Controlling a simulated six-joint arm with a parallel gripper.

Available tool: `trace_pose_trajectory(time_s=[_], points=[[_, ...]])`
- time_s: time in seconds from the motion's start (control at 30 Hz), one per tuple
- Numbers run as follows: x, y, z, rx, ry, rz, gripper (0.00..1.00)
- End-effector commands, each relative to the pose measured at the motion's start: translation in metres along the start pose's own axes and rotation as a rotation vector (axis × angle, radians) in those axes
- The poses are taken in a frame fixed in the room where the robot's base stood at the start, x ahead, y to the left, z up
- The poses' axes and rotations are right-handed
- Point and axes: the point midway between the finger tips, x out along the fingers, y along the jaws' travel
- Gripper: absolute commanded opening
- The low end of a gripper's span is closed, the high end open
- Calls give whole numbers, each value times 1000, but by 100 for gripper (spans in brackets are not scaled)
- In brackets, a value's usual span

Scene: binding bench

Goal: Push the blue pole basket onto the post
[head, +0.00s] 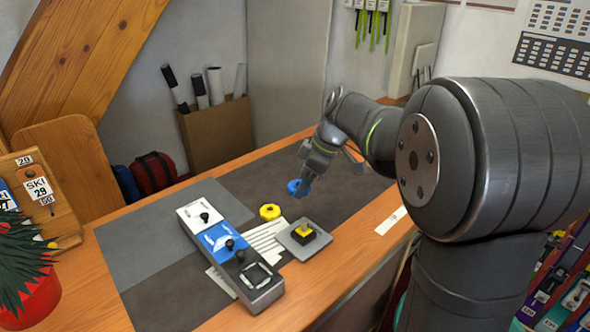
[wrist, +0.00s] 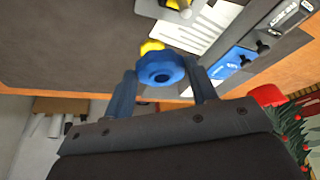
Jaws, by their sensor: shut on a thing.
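The blue pole basket (head: 293,187) is a round, lobed ring with a dark hole in its middle, seen clearly in the wrist view (wrist: 161,70). My gripper (head: 302,187) is shut on it, with one finger on each side. They are over the dark mat, behind and apart from the square grey plate (head: 292,243). A yellow and black piece (head: 304,231) stands on that plate. I cannot clearly make out a bare post there. In the wrist view the plate shows only partly, at the top edge.
A yellow lobed piece (head: 270,211) lies on the mat left of my gripper. A long white, blue and grey box (head: 229,246) with black knobs lies further left. White strips (head: 264,240) lie between box and plate. The dark mat (head: 250,183) is clear behind.

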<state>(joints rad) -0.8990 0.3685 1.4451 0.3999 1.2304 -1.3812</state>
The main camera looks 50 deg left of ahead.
Motion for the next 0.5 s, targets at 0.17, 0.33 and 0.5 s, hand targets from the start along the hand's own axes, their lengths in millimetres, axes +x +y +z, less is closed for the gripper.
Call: trace_pose_trajectory(time_s=[0.17, 0.33, 0.5], points=[[-11, -28, 13, -159, 0, -65, 31], [-14, -40, 18, -230, 0, -96, 31], [-7, -41, 22, -240, -1, -101, 31]])
